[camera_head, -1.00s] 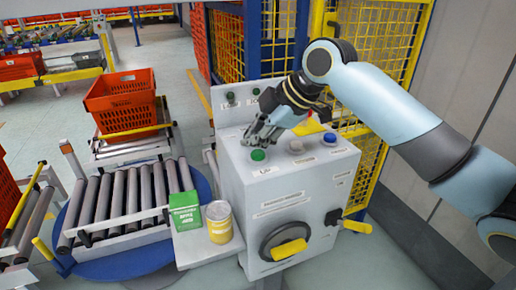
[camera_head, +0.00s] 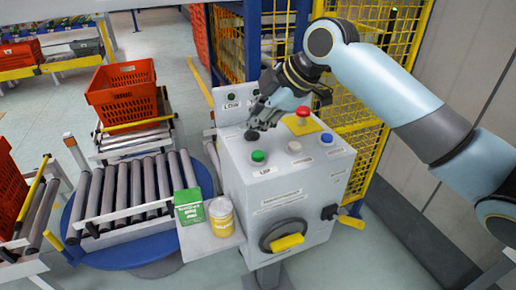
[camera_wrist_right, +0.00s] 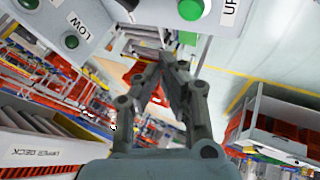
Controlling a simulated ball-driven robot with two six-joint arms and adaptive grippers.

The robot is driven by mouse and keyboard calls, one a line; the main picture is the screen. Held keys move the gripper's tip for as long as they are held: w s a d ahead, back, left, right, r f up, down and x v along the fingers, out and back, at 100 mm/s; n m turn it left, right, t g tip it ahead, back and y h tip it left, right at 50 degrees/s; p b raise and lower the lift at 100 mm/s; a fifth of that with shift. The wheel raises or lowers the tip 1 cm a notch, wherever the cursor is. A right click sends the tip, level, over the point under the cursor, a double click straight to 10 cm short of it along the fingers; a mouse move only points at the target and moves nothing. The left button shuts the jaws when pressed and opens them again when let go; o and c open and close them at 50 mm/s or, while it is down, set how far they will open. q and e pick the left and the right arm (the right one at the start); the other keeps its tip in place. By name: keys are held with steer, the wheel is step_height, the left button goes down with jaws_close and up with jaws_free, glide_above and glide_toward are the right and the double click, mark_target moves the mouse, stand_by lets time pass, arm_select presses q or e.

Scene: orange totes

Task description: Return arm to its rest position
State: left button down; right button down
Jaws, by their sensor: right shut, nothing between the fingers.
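My right arm comes in from the right. Its gripper (camera_head: 258,122) is shut and empty over the back left of the grey control box (camera_head: 290,190), close to a black knob (camera_head: 251,135); I cannot tell whether it touches it. In the right wrist view the two fingers (camera_wrist_right: 164,66) meet at their tips with nothing between them. A green button (camera_head: 258,156), which also shows in the wrist view (camera_wrist_right: 190,9), a white button (camera_head: 294,147), a blue button (camera_head: 326,138) and a red button (camera_head: 303,111) stand on the box top. My left gripper is not in view.
A green box (camera_head: 189,206) and a yellow can (camera_head: 221,216) stand on a side shelf. Yellow mesh fencing (camera_head: 365,105) rises behind the control box, near my arm.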

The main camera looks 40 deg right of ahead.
steer(key=shift+f, duration=0.1)
stand_by(0.5)
steer(key=s+a+f+m+g+h, duration=0.1)
steer(key=s+f+m, duration=0.1)
steer(key=s+m, duration=0.5)
steer(key=s+a+f+m+g+h, duration=0.1)
steer(key=s+f+m+h, duration=0.1)
steer(key=s, duration=0.9)
steer(key=s+a+f+m+g+h, duration=0.1)
steer(key=s+f+m, duration=0.1)
steer(key=s+m, duration=0.5)
steer(key=s+d+f+n+g+b, duration=0.2)
steer(key=f+b, duration=0.8)
steer(key=f, duration=2.7)
steer(key=s+d+f+b, duration=0.2)
steer(key=s+f+b, duration=0.5)
steer(key=s+f, duration=1.2)
step_height(320, 180, down, 4)
steer(key=shift+s+f+g+b, duration=0.15)
steer(key=shift+s+g+b, duration=0.15)
steer(key=shift+b, duration=0.05)
